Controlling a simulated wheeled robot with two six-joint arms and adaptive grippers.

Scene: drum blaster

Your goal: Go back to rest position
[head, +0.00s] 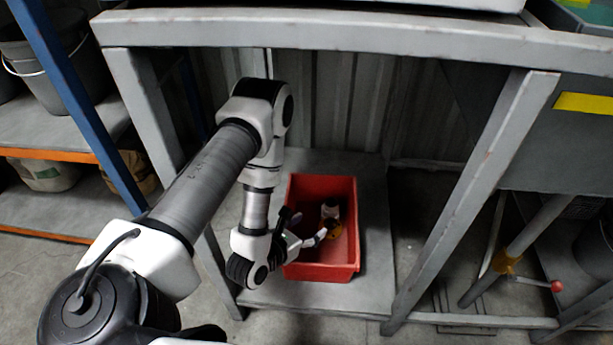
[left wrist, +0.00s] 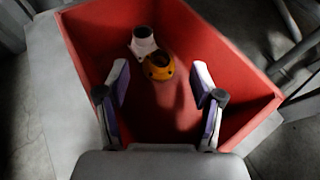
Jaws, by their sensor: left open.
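My left gripper (left wrist: 160,100) is open and empty, over and partly inside a red bin. In the head view my left arm reaches in from the left, under the table's top bar, and the left gripper (head: 308,238) is at the bin's left side. The red bin (head: 322,272) stands on a low grey shelf. Inside it lie a white pipe-like part (left wrist: 143,40) and an orange-yellow ring-shaped part (left wrist: 158,66), touching or nearly so, beyond the fingertips. The right gripper is not in view.
A grey metal table frame (head: 350,32) surrounds the arm, with a slanted leg (head: 470,200) to the right. The low shelf (head: 376,230) is bare right of the bin. A blue-posted rack (head: 80,95) with buckets stands left. A red-knobbed lever (head: 556,286) is at right.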

